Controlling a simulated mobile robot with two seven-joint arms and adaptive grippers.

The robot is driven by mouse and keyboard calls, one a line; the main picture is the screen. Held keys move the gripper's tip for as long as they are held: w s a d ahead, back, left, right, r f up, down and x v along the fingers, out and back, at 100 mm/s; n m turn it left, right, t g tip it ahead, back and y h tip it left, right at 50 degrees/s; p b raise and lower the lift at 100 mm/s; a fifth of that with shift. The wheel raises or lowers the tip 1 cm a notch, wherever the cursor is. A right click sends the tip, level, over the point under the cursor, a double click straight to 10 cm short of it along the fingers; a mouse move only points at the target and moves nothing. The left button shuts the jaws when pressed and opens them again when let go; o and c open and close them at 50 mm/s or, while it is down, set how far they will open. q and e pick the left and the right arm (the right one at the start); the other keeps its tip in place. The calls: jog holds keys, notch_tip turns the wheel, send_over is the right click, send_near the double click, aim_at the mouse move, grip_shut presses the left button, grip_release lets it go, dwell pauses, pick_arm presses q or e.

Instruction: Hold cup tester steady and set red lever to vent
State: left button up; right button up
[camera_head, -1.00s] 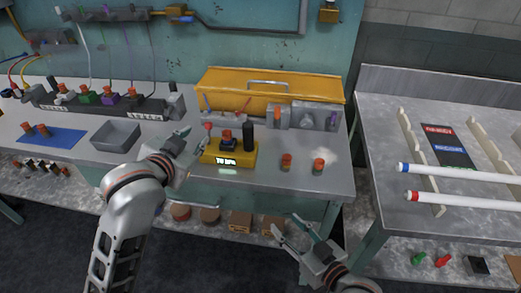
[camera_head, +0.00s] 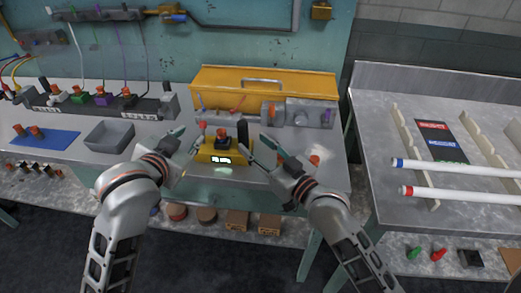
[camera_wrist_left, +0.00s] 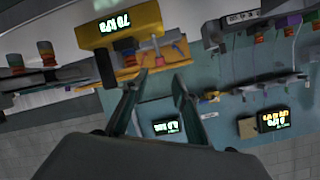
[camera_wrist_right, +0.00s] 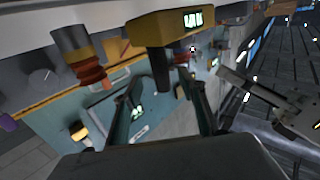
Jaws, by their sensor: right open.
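The cup tester (camera_head: 208,156) is a yellow box with a lit display, on the bench's front half. A dark and orange cup (camera_head: 222,139) sits on it. The lever (camera_wrist_left: 155,46) with a red knob rises from its left side; its exact setting cannot be told. A black upright handle (camera_head: 243,131) stands on its right side. My left gripper (camera_head: 191,136) is open and empty, just left of the lever. My right gripper (camera_head: 254,143) is open at the tester's right; in the right wrist view, the black handle (camera_wrist_right: 161,74) shows just beyond the fingertips, apparently not gripped.
An orange-topped cup (camera_head: 315,160) stands right of my right gripper. A grey bin (camera_head: 108,135) and a blue mat (camera_head: 50,140) lie to the left. A yellow toolbox (camera_head: 225,78) is behind the tester. The second table (camera_head: 385,190) at right holds white tubes.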

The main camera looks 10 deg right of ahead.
aim_at(246, 138)
jog(key=shift+x, duration=3.1)
grip_shut()
pick_arm(q)
jog(key=shift+w, duration=0.1)
grip_shut()
pick_arm(e)
jog(key=shift+s, duration=0.1)
pick_arm(q)
jog(key=w+a+f+n+g+h, duration=0.1)
jog(key=w+a+n+g+h, duration=0.2)
jog(key=n, duration=1.7)
jog(key=shift+w+a+f+h, duration=0.25)
jog(key=shift+w+a+h, duration=1.05)
jog(key=shift+w+a, duration=1.25)
